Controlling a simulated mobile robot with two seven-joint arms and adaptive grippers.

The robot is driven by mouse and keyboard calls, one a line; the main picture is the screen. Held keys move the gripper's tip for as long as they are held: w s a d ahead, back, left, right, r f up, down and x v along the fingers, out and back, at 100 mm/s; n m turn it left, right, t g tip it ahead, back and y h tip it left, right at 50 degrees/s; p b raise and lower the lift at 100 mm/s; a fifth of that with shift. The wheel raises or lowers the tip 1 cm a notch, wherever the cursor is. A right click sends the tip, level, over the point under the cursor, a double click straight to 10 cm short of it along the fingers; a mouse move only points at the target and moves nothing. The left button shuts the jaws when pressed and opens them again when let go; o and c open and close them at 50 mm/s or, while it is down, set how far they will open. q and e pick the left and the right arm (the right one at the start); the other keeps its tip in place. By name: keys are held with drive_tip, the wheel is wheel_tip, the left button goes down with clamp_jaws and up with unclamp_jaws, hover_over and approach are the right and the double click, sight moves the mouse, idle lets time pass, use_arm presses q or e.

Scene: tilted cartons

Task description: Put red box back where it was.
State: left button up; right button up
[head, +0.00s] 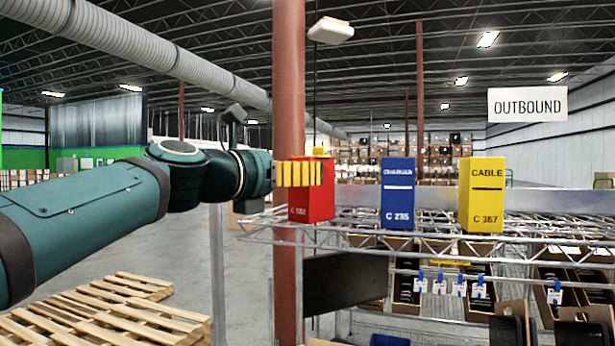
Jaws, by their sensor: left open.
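The red box (313,207), marked with white lettering, stands upright at the left end of the wire shelf (400,240). My left gripper (308,166) reaches in from the left at the top of the red box. One yellow ribbed finger covers part of the box's upper front, and a bit of the other finger shows behind its top. The jaws are open, with the box's top between them in this view; I cannot tell whether they touch it. My right gripper is not in view.
A blue CHARGER box (397,205) and a yellow CABLE box (482,208) stand on the same shelf to the right, with gaps between them. Bins (405,292) sit below. A red-brown column (288,90) rises by the red box. Wooden pallets (105,315) lie at lower left.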

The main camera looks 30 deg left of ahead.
use_arm(q)
drive_tip(key=s+a, duration=0.1)
drive_tip(key=s, duration=0.5)
drive_tip(key=shift+s, duration=0.4)
